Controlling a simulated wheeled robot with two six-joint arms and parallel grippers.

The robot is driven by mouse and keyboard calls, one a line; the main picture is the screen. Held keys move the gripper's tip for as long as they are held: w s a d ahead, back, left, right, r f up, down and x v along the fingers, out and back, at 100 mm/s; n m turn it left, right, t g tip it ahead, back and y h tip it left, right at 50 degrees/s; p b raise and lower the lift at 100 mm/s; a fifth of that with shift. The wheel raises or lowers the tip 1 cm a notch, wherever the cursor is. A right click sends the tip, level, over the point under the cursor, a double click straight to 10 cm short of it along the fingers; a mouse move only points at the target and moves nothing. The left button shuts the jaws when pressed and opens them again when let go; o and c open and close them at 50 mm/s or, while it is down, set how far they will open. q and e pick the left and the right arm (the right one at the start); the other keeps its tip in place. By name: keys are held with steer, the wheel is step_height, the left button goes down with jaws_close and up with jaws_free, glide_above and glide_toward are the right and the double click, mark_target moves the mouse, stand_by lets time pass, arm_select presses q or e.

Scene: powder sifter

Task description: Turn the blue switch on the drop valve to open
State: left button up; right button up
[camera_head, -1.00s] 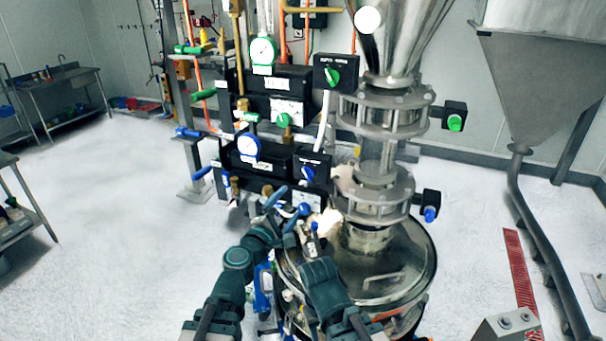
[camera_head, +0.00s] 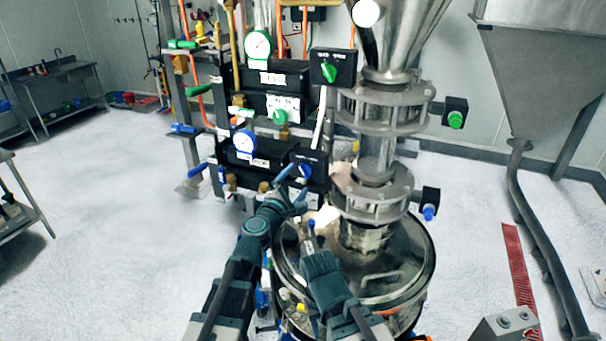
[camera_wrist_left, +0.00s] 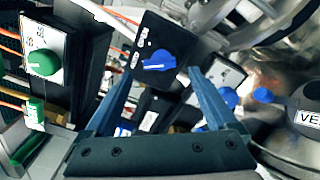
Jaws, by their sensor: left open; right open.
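A black switch box (camera_head: 312,157) with a blue switch knob (camera_head: 305,171) is left of the lower steel flanges. My left gripper (camera_head: 292,184) is open just in front of and below this box. In the left wrist view, my left fingertips (camera_wrist_left: 160,74) are spread on either side of the knob; I cannot tell whether they touch it. My right gripper (camera_head: 309,236) is open and empty, lower, over the steel drum's left side (camera_head: 284,262).
A black box with a green knob (camera_head: 328,70) is above. Gauges (camera_head: 258,46) and pipes crowd the left. A small box with a blue button (camera_head: 428,214) is right of the flanges. The floor (camera_head: 120,240) at left is clear.

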mark_target(303, 173)
arm_select(q)
steer(key=x, duration=0.4)
steer(key=shift+s, duration=0.1)
steer(key=c, duration=1.4)
